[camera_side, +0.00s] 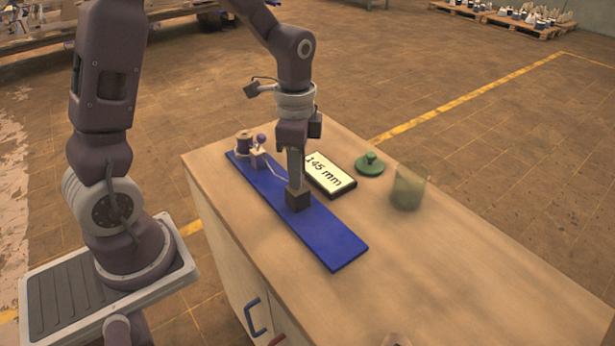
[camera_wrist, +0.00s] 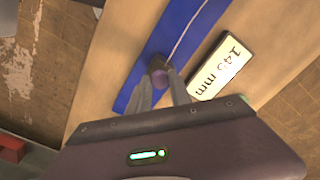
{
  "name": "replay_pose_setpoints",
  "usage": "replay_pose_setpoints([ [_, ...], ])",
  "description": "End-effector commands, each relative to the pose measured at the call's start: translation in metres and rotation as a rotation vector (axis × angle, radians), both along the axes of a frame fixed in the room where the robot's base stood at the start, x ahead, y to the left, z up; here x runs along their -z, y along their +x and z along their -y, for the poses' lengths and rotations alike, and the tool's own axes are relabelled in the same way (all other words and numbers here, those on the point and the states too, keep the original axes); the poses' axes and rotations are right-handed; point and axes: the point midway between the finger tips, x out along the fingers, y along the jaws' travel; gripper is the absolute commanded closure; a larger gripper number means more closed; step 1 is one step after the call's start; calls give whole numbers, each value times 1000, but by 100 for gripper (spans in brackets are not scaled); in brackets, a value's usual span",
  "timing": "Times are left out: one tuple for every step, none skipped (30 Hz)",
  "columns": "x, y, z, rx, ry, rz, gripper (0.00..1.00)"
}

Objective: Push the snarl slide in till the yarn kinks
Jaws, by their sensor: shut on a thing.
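A long blue board (camera_side: 335,244) lies on the bench. The snarl slide, a dark block (camera_side: 298,200), sits on its middle part. My gripper (camera_side: 296,184) points down over the slide and is shut on it. In the wrist view, the fingertips (camera_wrist: 160,86) are on either side of the slide's purple-topped part (camera_wrist: 158,74). A pale strand of yarn (camera_wrist: 187,36) runs from the slide along the board. It looks straight in the wrist view. At the board's far end stand a purple spool (camera_side: 243,143) and a small pale post (camera_side: 258,157) with a purple ball.
A display reading "145 mm" (camera_side: 330,174) lies right of the board. Beyond it are a green lid with a knob (camera_side: 370,164) and a greenish translucent cup (camera_side: 409,187). The wooden bench top (camera_side: 470,260) is largely clear toward the front right.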

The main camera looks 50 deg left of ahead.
Motion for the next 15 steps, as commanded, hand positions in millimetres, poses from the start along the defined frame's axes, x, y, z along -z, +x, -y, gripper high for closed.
replay_pose_setpoints([
  [-1,2,0,0,1,6,100],
  [-1,2,0,0,1,6,100],
  [-1,2,0,0,1,6,100],
  [-1,2,0,0,1,6,100],
  [-1,2,0,0,1,6,100],
  [-1,2,0,0,1,6,100],
  [-1,2,0,0,1,6,73],
  [-1,2,0,0,0,6,68],
  [-1,2,0,0,0,6,60],
  [-1,1,0,0,1,5,54],
  [-1,1,0,0,0,4,54],
  [-1,1,0,0,0,4,54],
  [-1,1,0,0,1,4,54],
  [-1,1,0,0,0,3,54],
  [0,1,0,0,0,3,54],
])
